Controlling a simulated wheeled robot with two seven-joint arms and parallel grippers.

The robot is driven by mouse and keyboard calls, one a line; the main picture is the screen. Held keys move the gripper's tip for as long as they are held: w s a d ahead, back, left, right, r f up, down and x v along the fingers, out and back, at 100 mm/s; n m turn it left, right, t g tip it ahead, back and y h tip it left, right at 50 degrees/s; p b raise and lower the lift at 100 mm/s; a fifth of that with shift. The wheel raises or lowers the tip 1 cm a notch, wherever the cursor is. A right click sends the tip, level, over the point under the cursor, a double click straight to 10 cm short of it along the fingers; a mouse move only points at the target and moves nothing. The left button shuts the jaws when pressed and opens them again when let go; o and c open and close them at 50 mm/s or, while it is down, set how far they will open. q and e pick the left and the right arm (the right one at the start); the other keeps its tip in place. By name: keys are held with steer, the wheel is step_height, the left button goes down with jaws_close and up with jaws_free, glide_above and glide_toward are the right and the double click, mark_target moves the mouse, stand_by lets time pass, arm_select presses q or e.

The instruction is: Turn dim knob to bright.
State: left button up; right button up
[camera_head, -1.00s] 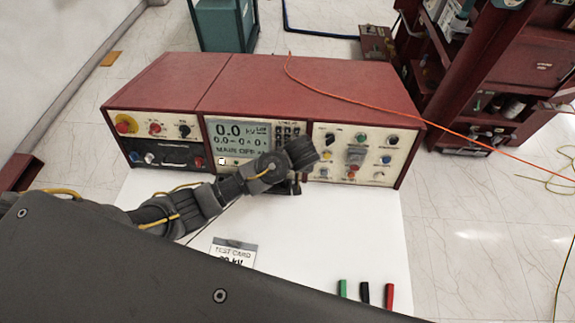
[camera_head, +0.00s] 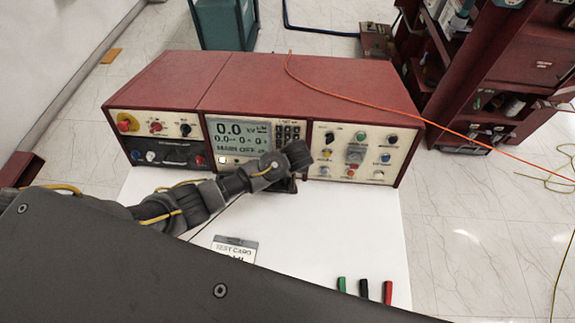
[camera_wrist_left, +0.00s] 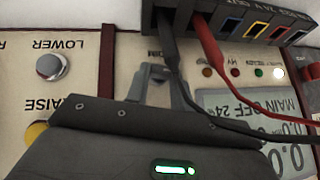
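The red test set has a cream front panel with a lit display (camera_head: 240,138) and a keypad. My left arm reaches across the panel front, with its wrist below the keypad. In the left wrist view, which shows the panel upside down, my left gripper's grey fingers (camera_wrist_left: 163,80) are at the panel by the partly legible DIM label, between the LOWER knob (camera_wrist_left: 50,66) and the display (camera_wrist_left: 245,108). The dim knob itself is not clearly visible, hidden by or among the fingers. I cannot tell whether the fingers hold it. My right gripper is out of view.
A black and a red lead (camera_wrist_left: 215,62) run from sockets close past the left gripper. More knobs and buttons (camera_head: 356,153) crowd the right panel. A test card (camera_head: 234,248) and green, black and red pieces (camera_head: 364,288) lie on the white table (camera_head: 320,225).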

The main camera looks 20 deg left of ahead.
arm_select(q)
steer(key=shift+c, duration=1.1)
steer(key=shift+y, duration=0.3)
steer(key=shift+w+d+m+y, duration=0.15)
steer(key=shift+d+m+y, duration=0.1)
steer(key=shift+m+y, duration=0.4)
steer(key=shift+d+f+m+y+b, duration=0.15)
steer(key=shift+m+y+b, duration=0.3)
steer(key=shift+y, duration=0.5)
steer(key=shift+d+f+m+y+b, duration=0.15)
steer(key=shift+m+y+b, duration=0.3)
steer(key=shift+y, duration=0.45)
steer(key=o, duration=1)
